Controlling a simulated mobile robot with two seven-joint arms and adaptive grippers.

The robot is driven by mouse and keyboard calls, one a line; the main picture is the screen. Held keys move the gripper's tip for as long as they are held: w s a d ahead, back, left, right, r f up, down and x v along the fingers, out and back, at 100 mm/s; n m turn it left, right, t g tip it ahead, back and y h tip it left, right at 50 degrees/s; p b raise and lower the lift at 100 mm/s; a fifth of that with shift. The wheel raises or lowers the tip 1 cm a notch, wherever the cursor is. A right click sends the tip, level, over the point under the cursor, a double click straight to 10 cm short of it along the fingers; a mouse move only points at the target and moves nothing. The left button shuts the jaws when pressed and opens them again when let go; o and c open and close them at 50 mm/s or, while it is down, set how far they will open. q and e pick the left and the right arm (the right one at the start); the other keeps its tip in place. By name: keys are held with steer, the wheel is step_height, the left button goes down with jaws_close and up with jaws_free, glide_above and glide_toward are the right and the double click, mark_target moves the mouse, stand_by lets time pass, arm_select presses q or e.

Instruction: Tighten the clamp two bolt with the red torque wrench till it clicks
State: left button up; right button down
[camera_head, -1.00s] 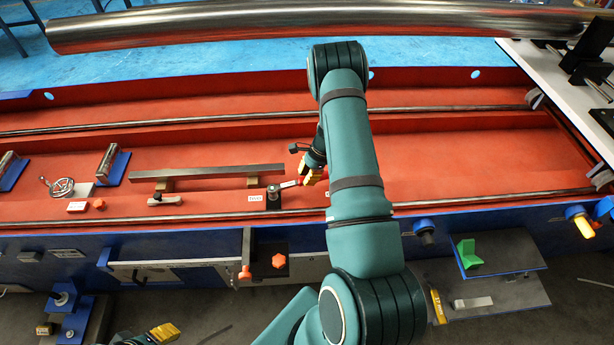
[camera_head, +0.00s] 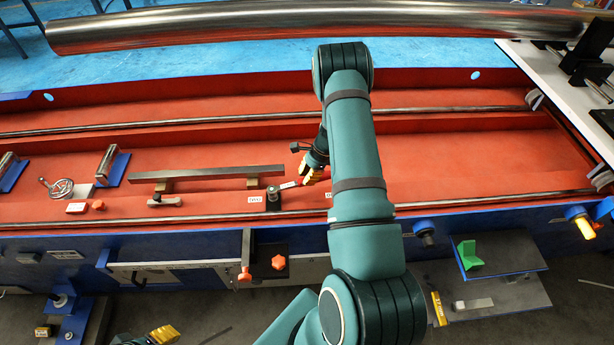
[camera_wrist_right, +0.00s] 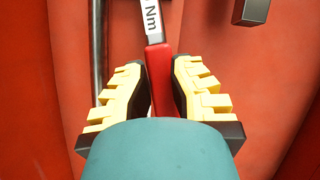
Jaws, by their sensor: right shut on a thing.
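My right gripper (camera_head: 308,175) is shut on the red handle of the torque wrench (camera_wrist_right: 160,80). In the right wrist view its yellow fingers (camera_wrist_right: 160,95) lie on both sides of the handle. A white label reading "Nm" shows further along the shaft. In the head view the wrench (camera_head: 287,186) points left, with its head at the top of a dark clamp block (camera_head: 273,203). The bolt is hidden under the wrench head. The small label (camera_head: 255,199) beside the block is too small to read surely. My left gripper (camera_head: 163,334) shows partly at the bottom edge.
A long dark bar (camera_head: 205,173) rests on supports left of the wrench. A large steel tube (camera_head: 300,20) spans the back. The red bed (camera_head: 450,160) is clear at right.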

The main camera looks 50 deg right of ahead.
steer(key=shift+r, duration=0.25)
steer(key=shift+a+p, duration=0.1)
steer(key=shift+p, duration=0.25)
steer(key=shift+g+h+p, duration=0.3)
steer(key=shift+p, duration=0.05)
steer(key=c, duration=1.7)
jaws_free()
steer(key=o, duration=0.3)
steer(key=shift+o, duration=0.2)
